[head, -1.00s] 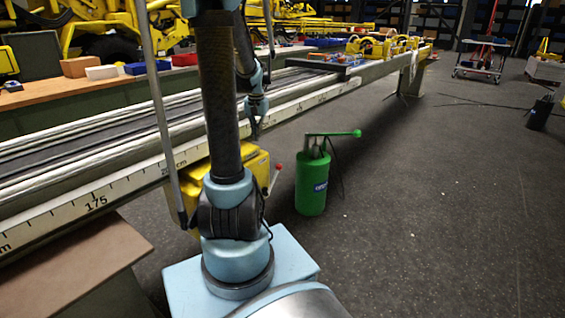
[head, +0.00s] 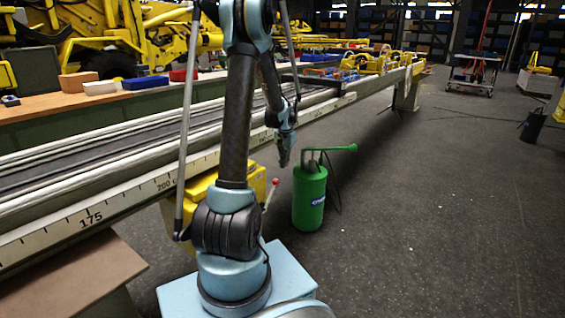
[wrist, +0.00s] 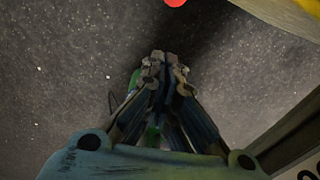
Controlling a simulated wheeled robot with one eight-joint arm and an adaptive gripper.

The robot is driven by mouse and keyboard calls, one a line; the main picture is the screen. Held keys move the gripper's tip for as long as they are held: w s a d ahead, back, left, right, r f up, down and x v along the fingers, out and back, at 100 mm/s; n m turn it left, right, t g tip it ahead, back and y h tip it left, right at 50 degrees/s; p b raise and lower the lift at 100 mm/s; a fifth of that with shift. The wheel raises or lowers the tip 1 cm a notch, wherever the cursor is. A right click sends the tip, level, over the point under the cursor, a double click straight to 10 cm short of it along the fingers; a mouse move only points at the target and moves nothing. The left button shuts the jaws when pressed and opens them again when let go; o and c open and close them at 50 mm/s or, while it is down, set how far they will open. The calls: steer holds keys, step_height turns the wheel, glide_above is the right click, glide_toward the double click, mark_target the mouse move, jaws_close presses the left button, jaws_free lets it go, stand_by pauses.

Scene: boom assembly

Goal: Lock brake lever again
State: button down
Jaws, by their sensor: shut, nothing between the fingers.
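The brake lever (head: 270,194) is a thin rod with a red knob. It rises at a tilt to the right from beside the yellow housing (head: 258,178) under the rail. In the wrist view its red knob (wrist: 174,2) is cut by the top edge, and yellow bodywork (wrist: 301,14) fills the top right corner. My gripper (head: 284,163) hangs above and slightly right of the knob in the head view. Its fingers (wrist: 165,62) are shut and empty, apart from the knob in the wrist view. My arm hides part of the yellow housing.
A green canister (head: 309,197) with a pump handle stands on the floor right of the lever. The long rail (head: 130,199) with a centimetre scale runs behind my arm. A brown board (head: 75,275) lies at lower left. The floor at right is largely clear.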

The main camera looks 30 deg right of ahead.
steer(key=s+a+f, duration=0.1)
steer(key=a+f, duration=0.2)
steer(key=f, duration=0.2)
steer(key=shift+s+f, duration=0.3)
steer(key=shift+f, duration=0.05)
stand_by(0.3)
steer(key=shift+a, duration=0.1)
